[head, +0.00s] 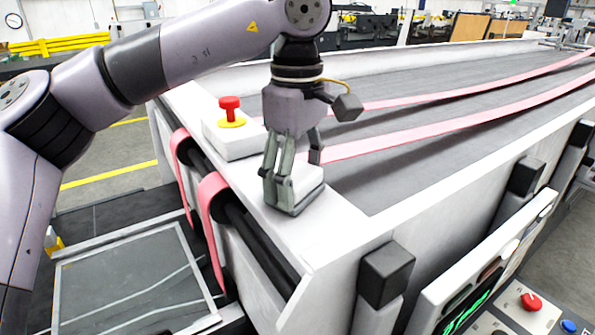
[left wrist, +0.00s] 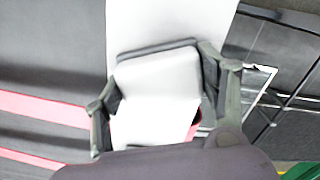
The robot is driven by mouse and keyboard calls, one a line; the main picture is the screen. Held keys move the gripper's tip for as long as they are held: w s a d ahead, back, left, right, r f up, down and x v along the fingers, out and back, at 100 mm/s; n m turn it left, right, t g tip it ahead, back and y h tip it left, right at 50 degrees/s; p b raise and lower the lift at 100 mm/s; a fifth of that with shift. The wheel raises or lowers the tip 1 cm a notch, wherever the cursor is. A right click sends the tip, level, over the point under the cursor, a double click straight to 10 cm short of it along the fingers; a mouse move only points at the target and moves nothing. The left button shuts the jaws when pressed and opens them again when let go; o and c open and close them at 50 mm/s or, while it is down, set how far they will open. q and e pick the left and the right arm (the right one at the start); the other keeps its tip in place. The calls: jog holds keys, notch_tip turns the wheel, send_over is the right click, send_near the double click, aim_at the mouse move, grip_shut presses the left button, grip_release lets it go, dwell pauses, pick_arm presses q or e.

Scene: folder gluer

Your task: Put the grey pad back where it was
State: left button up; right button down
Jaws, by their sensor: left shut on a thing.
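The grey pad (head: 308,186) is a small block with a pale top and darker grey sides, at the near left corner of the machine's white frame. My left gripper (head: 298,180) points down over it with its fingers on either side, shut on it. In the left wrist view the pad (left wrist: 158,72) lies between the two fingers of the gripper (left wrist: 160,95), its dark edge showing at the top. The pad appears at the frame's top surface; I cannot tell whether it touches. My right gripper is not in view.
A white box with a red stop button (head: 230,108) stands close behind the pad on the frame. Pink belts (head: 400,138) run along the grey bed to the right. A black-capped post (head: 386,275) and a control panel (head: 500,290) stand at the front right.

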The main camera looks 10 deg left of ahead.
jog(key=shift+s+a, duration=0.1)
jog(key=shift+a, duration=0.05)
pick_arm(q)
jog(key=shift+f, duration=0.15)
jog(key=o, duration=1.1)
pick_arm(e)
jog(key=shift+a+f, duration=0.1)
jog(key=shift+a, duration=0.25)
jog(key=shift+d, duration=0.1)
